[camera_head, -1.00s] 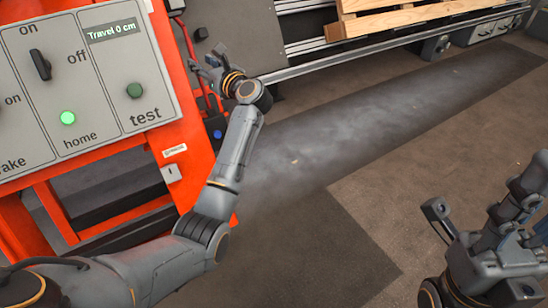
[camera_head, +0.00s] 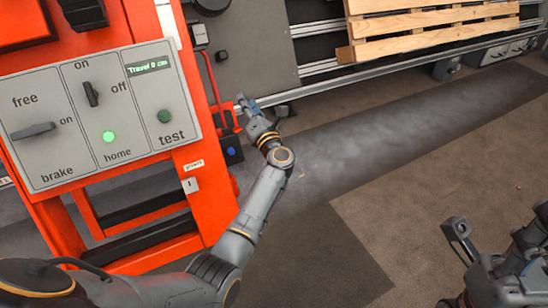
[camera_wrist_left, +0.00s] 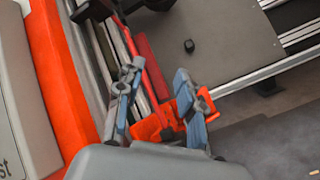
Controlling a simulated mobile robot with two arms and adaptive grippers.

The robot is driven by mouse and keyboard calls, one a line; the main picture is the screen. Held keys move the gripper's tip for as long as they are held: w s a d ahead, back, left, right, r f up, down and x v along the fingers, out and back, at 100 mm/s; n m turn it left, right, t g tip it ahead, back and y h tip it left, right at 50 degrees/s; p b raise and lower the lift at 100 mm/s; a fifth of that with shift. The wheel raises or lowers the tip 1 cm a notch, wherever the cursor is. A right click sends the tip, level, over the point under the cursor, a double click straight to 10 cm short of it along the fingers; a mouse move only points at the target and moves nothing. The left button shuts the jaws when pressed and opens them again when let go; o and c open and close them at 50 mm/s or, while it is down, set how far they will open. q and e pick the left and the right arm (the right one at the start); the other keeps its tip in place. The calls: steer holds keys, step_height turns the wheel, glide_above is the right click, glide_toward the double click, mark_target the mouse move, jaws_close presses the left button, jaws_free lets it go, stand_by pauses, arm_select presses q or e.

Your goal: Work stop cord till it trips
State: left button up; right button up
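A thin red cord or rod (camera_head: 213,75) hangs beside the orange frame, right of the control panel (camera_head: 100,112). It also shows in the left wrist view (camera_wrist_left: 149,68), leading down to a red bracket-like piece (camera_wrist_left: 160,122). My left gripper (camera_head: 244,104) is just right of the cord's lower part. In the left wrist view its two fingers (camera_wrist_left: 156,92) stand apart, with the cord and red piece seen between them; contact cannot be told. My right gripper (camera_head: 498,222) is at the lower right edge, partly cut off, its fingers apart and empty.
The panel has a lit green home lamp (camera_head: 109,136), a dark green test button (camera_head: 164,116) and a display (camera_head: 149,68) reading Travel 0 cm. A blue button (camera_head: 231,151) sits below the left gripper. A wooden pallet (camera_head: 430,40) lies on the rails.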

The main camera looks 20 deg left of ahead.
arm_select(q)
steer(key=s+d+f+m+t+h+p, duration=0.1)
steer(key=s+d+f+m+h+p, duration=0.3)
steer(key=m, duration=0.6)
steer(key=s+d+f+m+h+p, duration=0.4)
steer(key=d+f+m+h+p, duration=0.3)
steer(key=f+m+p, duration=0.3)
steer(key=shift+s+d+m+t+h+p, duration=0.25)
steer(key=shift+m+t+h+p, duration=0.2)
steer(key=shift+m+p, duration=0.3)
